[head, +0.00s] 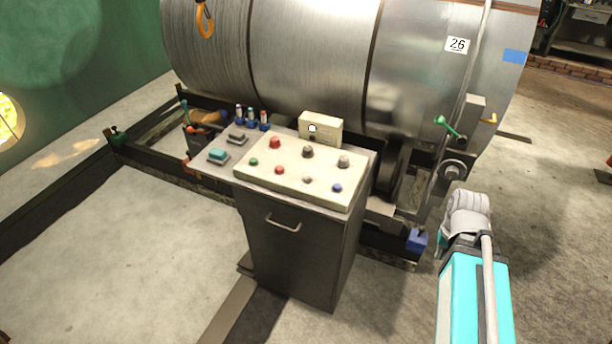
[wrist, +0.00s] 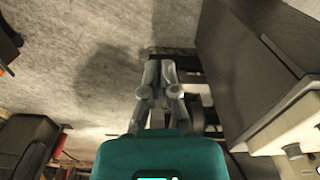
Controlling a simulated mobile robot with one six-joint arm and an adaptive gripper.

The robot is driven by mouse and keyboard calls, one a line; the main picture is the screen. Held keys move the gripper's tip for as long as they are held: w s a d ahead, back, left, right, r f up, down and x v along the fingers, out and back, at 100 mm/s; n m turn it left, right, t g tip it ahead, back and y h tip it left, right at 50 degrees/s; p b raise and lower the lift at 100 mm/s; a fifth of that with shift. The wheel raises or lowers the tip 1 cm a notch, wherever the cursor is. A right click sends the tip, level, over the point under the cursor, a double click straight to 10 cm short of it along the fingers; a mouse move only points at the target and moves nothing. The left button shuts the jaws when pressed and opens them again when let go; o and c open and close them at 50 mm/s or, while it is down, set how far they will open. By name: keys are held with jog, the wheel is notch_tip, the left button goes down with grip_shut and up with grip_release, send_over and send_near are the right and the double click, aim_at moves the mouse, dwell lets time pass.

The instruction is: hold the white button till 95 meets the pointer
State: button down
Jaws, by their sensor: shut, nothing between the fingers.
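The control panel (head: 290,190) on a dark cabinet carries several buttons. A small pale, whitish button (head: 307,180) is in its front row, between a red and a blue one. A larger pale grey knob (head: 343,161) is at the back right. The big metal drum (head: 310,65) behind bears a number plate reading 26 (head: 457,45). No plate reading 95 shows. I cannot tell which part is the pointer. My gripper (wrist: 159,66) is shut and empty in the wrist view, over the floor beside the cabinet, apart from the panel (wrist: 290,130).
The cabinet (head: 295,250) stands in front of the drum's dark frame (head: 65,185). A cream box (head: 321,129) with a round white face is behind the panel. Small bottles (head: 251,117) and teal and grey blocks sit left of it. Floor (head: 120,260) is open at left.

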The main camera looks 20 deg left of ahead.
jog(key=w+a+r+n+t+h+p, duration=0.1)
jog(key=w+a, duration=0.4)
jog(key=a, duration=0.5)
jog(key=w+a+r+n+t+h+p, duration=0.1)
jog(key=w+a+r+t+p, duration=0.1)
jog(key=w+a, duration=0.4)
jog(key=w+a+r+n+t+h+p, duration=0.1)
jog(key=w+a+r, duration=0.4)
jog(key=a, duration=1.1)
jog(key=shift+w+r+t+h+p, duration=0.15)
jog(key=shift+w+t+h+p, duration=0.1)
jog(key=shift+t, duration=0.3)
jog(key=shift+w+r+t+h+p, duration=0.1)
jog(key=shift+w+t+h, duration=0.15)
jog(key=shift+t, duration=0.3)
notch_tip(320, 180, up, 3)
jog(key=n+t, duration=0.1)
jog(key=t, duration=0.1)
send_over(310, 175)
jog(key=s, duration=0.1)
jog(key=shift+s+a+f+p, duration=0.15)
jog(key=shift+s+a+p, duration=0.05)
jog(key=shift+a+p, duration=0.2)
jog(key=shift+d+f, duration=0.1)
notch_tip(310, 175, down, 9)
jog(key=b, duration=0.8)
jog(key=shift+r+b, duration=0.2)
jog(key=shift+b, duration=0.2)
jog(key=shift+f+b, duration=0.9)
